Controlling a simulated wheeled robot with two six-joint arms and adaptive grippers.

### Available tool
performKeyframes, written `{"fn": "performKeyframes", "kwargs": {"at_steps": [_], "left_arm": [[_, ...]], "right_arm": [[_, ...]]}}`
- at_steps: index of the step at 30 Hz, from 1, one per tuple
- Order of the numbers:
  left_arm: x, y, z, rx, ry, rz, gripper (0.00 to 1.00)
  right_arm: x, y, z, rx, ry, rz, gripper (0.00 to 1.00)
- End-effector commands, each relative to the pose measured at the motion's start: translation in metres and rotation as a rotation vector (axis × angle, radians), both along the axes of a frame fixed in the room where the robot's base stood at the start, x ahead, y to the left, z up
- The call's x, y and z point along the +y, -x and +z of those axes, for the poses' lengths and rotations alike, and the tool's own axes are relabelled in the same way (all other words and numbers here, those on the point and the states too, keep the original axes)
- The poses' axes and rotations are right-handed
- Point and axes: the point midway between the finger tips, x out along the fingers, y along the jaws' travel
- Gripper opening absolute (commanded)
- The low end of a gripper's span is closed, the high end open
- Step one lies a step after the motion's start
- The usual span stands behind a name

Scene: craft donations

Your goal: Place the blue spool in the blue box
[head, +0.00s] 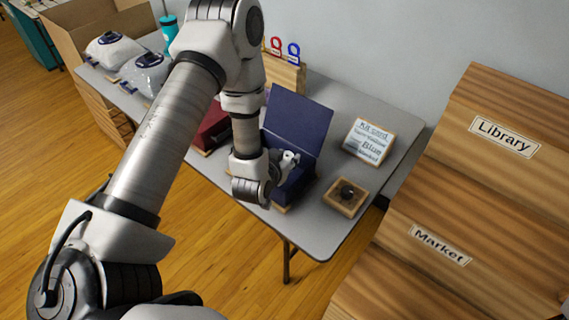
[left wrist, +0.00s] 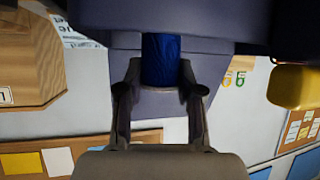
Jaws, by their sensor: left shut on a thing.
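The blue box (head: 296,122) stands on the table with its dark blue lid raised; its lower part is mostly hidden behind my left arm. My left gripper (head: 289,160) is at the front of the open box, in front of the lid. In the left wrist view my left gripper (left wrist: 160,88) is shut on the blue spool (left wrist: 160,58), with one finger on each side. Dark blue box surfaces lie around and behind the spool there. I cannot tell whether the spool touches the box. In the head view the spool is not clearly seen. My right gripper is not in view.
A red box (head: 212,128) stands left of the blue box. A printed sign (head: 368,141) and a small wooden tray (head: 345,206) with a dark round thing are to its right. Wooden crates labelled Library (head: 505,137) and Market (head: 442,244) stand at the right.

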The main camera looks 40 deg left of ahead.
Motion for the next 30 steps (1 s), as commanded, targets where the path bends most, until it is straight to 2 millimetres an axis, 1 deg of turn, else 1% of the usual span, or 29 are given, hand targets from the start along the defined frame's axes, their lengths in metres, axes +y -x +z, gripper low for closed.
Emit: {"fn": "performKeyframes", "kwargs": {"at_steps": [3, 6, 13, 24, 28, 29, 30], "left_arm": [[-0.001, 0.001, -0.023, 0.004, -0.001, -0.002, 0.13], [-0.001, 0.0, -0.035, 0.0, -0.001, 0.0, 0.13], [0.0, 0.0, -0.036, -0.001, 0.001, 0.0, 0.13], [-0.001, 0.0, -0.048, 0.0, 0.0, -0.001, 0.13], [-0.001, 0.0, -0.048, 0.001, 0.001, -0.001, 0.13], [-0.001, 0.001, -0.048, 0.001, 0.001, -0.001, 0.47], [-0.001, 0.001, -0.048, 0.001, 0.001, -0.001, 0.47]], "right_arm": [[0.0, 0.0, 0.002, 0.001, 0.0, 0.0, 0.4], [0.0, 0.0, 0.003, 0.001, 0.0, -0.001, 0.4], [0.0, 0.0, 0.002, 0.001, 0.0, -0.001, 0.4], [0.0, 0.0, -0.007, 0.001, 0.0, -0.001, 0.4], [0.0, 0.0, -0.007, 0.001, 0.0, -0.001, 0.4], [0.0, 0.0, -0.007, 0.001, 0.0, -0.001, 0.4], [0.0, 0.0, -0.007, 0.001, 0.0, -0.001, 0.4]]}}
